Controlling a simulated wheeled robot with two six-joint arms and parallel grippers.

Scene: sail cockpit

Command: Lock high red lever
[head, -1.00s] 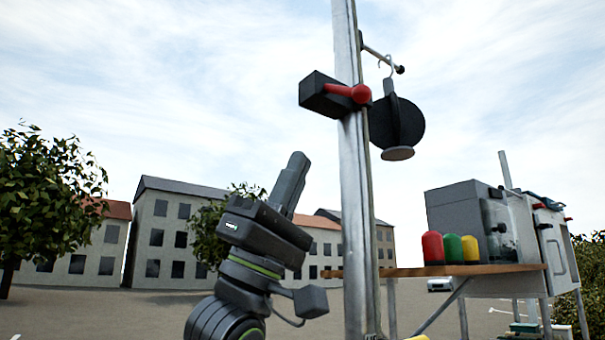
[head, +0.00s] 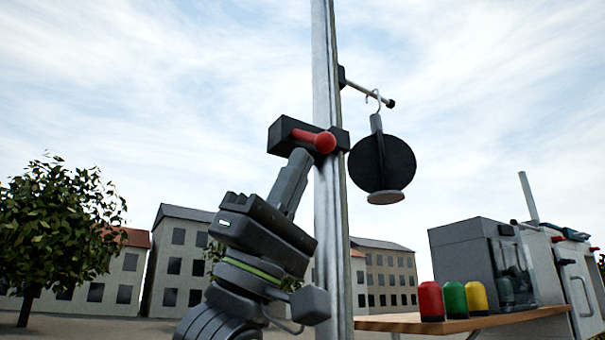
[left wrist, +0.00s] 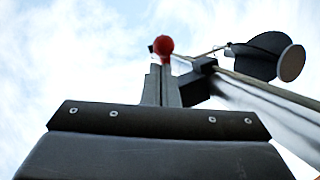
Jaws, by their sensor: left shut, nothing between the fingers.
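The red lever (head: 314,139) is on a black block (head: 285,134) high on a metal pole (head: 326,220). Its round red knob points to the right and toward me in the head view. My left gripper (head: 299,157) is shut and empty, pointing up, with its tips just below the block and lever in the picture; whether they touch cannot be told. In the left wrist view the red knob (left wrist: 163,46) shows just beyond the shut fingertips (left wrist: 160,72), with the black block (left wrist: 198,78) to the right. My right gripper is not in view.
A black disc (head: 382,165) hangs by a hook from a rod on the pole, right of the lever. Red, green and yellow domes (head: 454,299) stand on a wooden shelf (head: 400,323) at the lower right beside grey boxes.

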